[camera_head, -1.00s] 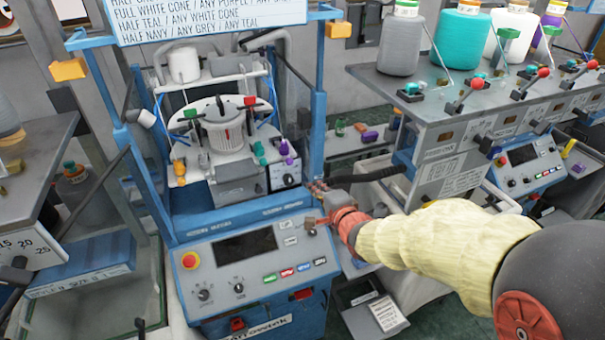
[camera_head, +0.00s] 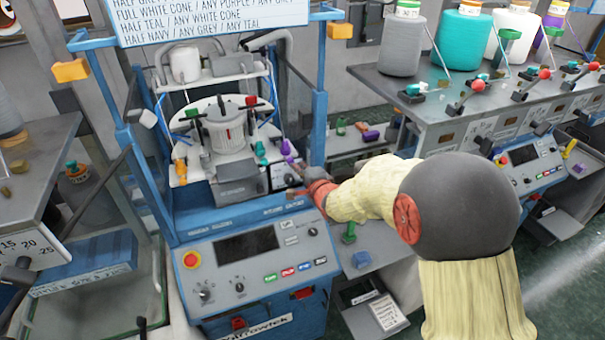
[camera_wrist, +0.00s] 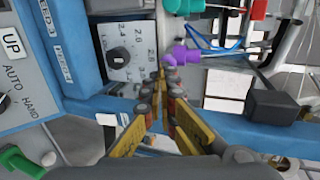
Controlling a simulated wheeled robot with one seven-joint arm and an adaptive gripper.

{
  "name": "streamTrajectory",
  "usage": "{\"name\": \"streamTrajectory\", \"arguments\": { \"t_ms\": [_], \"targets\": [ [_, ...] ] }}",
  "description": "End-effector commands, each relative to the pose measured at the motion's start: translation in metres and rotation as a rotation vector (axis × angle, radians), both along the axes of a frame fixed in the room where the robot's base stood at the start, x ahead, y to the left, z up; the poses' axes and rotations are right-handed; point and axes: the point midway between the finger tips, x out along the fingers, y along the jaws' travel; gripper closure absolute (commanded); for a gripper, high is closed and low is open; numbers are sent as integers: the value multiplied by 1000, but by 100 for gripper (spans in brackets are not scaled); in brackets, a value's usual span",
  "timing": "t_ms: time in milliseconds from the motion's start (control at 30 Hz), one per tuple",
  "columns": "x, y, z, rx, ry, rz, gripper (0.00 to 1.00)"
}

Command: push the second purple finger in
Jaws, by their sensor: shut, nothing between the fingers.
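Two purple fingers (camera_head: 286,147) sit at the right side of the round knitting head (camera_head: 224,128). In the wrist view the purple fingers (camera_wrist: 180,56) lie close together, one just beyond the other. My gripper (camera_head: 297,168) is shut and empty in front of the machine's right side. In the wrist view its fingertips (camera_wrist: 164,76) are close to the nearer purple finger; I cannot tell whether they touch it. The second purple finger is partly behind the nearer one. Teal fingers (camera_head: 260,150) stand just left of the purple ones.
A dial box (camera_wrist: 118,52) stands beside my fingertips. Blue frame posts (camera_head: 318,100) flank the machine, and the control panel (camera_head: 250,250) is below. A black block (camera_wrist: 283,104) is at the right in the wrist view. Cones stand on the bench (camera_head: 370,75) at the right.

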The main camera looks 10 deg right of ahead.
Motion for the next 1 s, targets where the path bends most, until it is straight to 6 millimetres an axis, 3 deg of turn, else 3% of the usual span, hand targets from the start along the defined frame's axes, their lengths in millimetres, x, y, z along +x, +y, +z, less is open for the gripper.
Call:
{"name": "streamTrajectory", "arguments": {
  "t_ms": [433, 700, 1000],
  "targets": [
    [4, 1, 0, 0, 0, 0, 100],
    [35, 10, -2, 0, 0, 0, 100],
    [37, 11, -1, 0, 1, 0, 100]
  ]
}}
